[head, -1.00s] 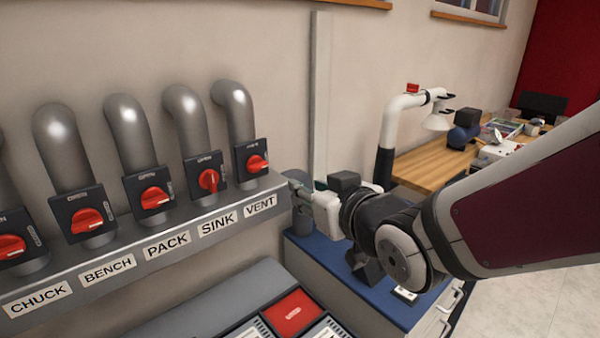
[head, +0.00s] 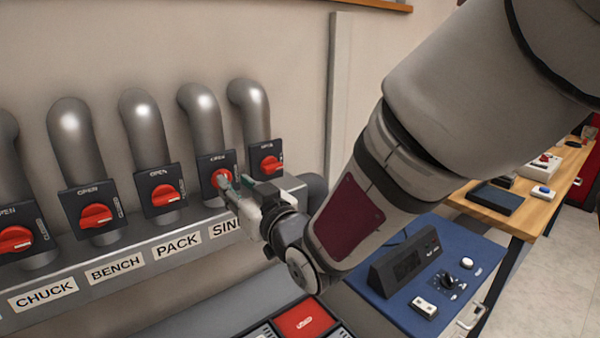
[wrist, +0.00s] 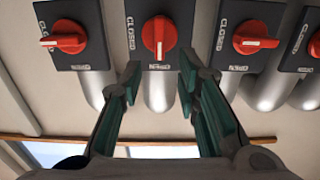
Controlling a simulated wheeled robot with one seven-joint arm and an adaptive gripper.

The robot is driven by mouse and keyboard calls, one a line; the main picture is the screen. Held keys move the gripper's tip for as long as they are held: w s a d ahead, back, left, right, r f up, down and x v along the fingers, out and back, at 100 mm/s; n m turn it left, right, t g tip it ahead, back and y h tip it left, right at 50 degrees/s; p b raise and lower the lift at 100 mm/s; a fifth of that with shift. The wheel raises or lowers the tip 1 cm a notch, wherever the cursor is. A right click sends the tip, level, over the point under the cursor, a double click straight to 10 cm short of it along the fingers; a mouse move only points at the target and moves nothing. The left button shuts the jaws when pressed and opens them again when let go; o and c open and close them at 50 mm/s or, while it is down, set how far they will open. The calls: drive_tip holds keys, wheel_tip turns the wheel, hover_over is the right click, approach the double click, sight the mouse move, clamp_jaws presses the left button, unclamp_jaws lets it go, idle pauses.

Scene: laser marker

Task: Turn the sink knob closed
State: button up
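The sink knob (head: 221,178) is a red handle on a black square plate, second from the right in the row. In the wrist view the sink knob (wrist: 159,38) stands vertical, its white mark toward the lower OPEN word and away from CLOSED. The SINK label (head: 226,228) is partly hidden by my gripper. My gripper (head: 229,186) is at the sink plate in the head view. In the wrist view my gripper (wrist: 160,78) is open and empty, with its fingertips either side of the knob's line and just below it. I see no contact.
The vent knob (head: 270,165) and pack knob (head: 164,195) flank it closely, both turned about sideways. The bench knob (head: 95,215) is farther left. A grey ledge (head: 120,238) runs below the row. A blue-topped cabinet (head: 450,245) with devices is at the right.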

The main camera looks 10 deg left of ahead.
sight(225, 175)
drive_tip(key=shift+x, duration=2.45)
clamp_jaws()
